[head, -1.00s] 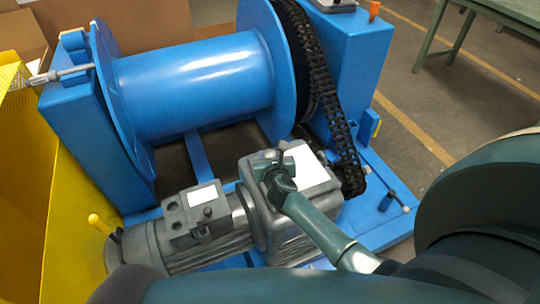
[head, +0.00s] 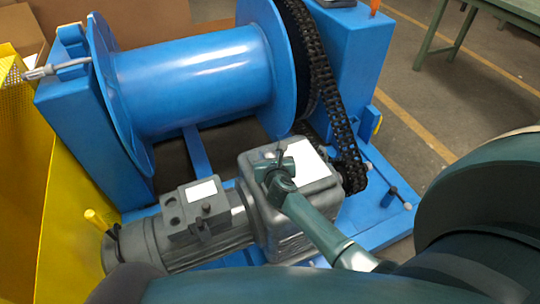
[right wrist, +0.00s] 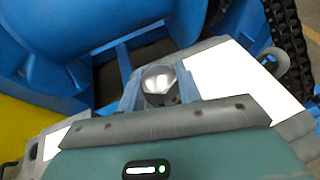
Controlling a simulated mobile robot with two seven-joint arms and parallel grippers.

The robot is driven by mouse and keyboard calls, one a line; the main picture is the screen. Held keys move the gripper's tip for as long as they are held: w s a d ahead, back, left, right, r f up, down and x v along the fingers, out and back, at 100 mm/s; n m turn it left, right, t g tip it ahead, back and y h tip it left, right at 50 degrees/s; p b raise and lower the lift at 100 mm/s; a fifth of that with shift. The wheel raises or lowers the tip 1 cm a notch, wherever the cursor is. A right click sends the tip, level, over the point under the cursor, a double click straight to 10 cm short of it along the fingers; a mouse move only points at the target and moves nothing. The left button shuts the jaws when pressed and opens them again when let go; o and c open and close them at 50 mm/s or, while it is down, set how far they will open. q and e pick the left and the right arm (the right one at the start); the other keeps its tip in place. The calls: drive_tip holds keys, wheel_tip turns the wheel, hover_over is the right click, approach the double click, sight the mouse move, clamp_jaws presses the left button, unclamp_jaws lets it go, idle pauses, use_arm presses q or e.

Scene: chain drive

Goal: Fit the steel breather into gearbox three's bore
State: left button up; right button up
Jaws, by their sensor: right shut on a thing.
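The grey gearbox (head: 285,236) stands at the front of the blue frame, with a white label on its top; no number on it is readable. My right gripper (head: 275,165) is over the gearbox top, beside the label. In the right wrist view the shiny steel breather (right wrist: 160,82) is between the fingers, and my right gripper (right wrist: 158,95) is shut on it. The gearbox (right wrist: 210,53) lies just beyond it. The bore is hidden, and I cannot tell whether the breather touches the gearbox. My left gripper is not in view.
A grey motor (head: 165,243) joins the gearbox on its left. A black chain (head: 325,95) runs up behind it to the blue drum (head: 195,85).

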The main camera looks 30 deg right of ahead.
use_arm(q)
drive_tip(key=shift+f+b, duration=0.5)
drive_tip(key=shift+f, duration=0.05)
use_arm(e)
drive_tip(key=shift+f, duration=0.7)
drive_tip(key=o, duration=1.1)
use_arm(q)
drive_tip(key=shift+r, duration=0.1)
use_arm(e)
drive_tip(key=shift+p+v, duration=0.6)
drive_tip(key=shift+v, duration=0.5)
use_arm(q)
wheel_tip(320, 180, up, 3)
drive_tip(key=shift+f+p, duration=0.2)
drive_tip(key=shift+p, duration=0.75)
use_arm(e)
drive_tip(key=v, duration=1.1)
